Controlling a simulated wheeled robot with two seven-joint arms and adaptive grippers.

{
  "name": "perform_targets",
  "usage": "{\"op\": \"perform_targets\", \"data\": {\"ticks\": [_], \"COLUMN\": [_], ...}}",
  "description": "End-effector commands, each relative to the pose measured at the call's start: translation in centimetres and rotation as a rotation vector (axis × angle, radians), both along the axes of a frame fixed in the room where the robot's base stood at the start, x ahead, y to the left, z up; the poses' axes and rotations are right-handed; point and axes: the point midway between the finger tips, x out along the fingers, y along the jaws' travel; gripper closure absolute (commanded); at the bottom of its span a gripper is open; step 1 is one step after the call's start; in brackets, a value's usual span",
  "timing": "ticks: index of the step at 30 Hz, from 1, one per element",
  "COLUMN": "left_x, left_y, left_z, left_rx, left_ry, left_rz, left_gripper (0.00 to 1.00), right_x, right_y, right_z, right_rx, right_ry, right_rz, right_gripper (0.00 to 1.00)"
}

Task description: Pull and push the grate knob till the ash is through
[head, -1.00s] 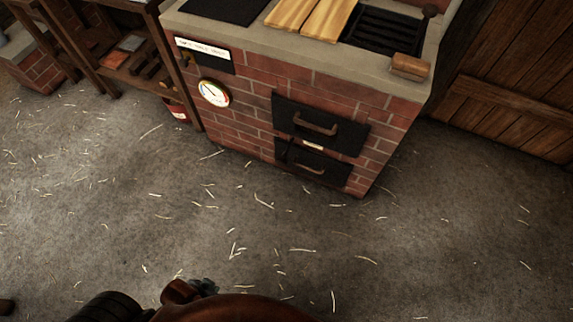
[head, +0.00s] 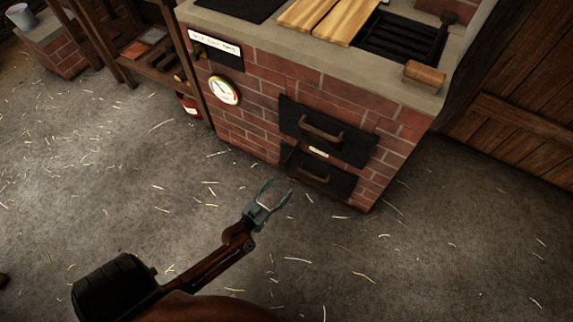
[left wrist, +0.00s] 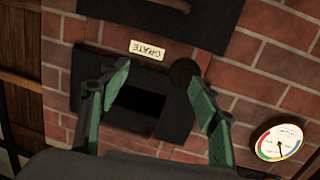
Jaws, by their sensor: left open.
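The brick stove (head: 255,115) has an upper dark door (head: 325,130) and a lower dark door (head: 318,178), with a small label between them. In the left wrist view the label (left wrist: 147,50) reads GRATE upside down. A round dark knob (left wrist: 184,72) shows beside the label, close to one fingertip in the picture. My left gripper (head: 277,190) is open and empty, pointing at the stove. In the left wrist view its green fingers (left wrist: 160,75) are spread before the dark doors, apart from the knob. I cannot make out any ash. My right gripper is not in view.
A gauge (head: 225,90) sits on the brick front. Wooden boards (head: 345,22), a black grille (head: 400,38) and a wooden block (head: 424,75) are on the stove top. A wooden shelf (head: 150,65) stands left. The straw-strewn floor (head: 120,190) in front is open.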

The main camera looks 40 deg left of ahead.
Motion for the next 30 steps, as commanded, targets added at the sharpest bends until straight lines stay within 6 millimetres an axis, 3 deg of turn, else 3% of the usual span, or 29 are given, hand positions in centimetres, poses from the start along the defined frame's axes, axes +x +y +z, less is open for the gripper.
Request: {"op": "perform_targets", "data": {"ticks": [3, 6, 12, 21, 30], "left_x": [1.4, 1.9, 4.3, 8.3, 9.2], "left_y": [2.8, 4.0, 4.7, 5.7, 5.9], "left_z": [0.6, 0.8, 0.7, 0.7, 1.0], "left_rx": [0.02, 0.027, 0.028, 0.028, 0.028], "left_ry": [-0.062, -0.084, -0.089, -0.087, -0.088], "left_rz": [0.091, 0.128, 0.134, 0.132, 0.132], "left_gripper": [0.43, 0.43, 0.43, 0.43, 0.43], "right_x": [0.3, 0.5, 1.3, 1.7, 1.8], "right_y": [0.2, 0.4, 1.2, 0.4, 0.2], "right_z": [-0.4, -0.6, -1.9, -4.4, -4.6], "right_rx": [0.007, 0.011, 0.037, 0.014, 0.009], "right_ry": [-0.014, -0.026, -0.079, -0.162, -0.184], "right_rz": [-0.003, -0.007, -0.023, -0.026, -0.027], "right_gripper": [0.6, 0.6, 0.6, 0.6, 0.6]}}
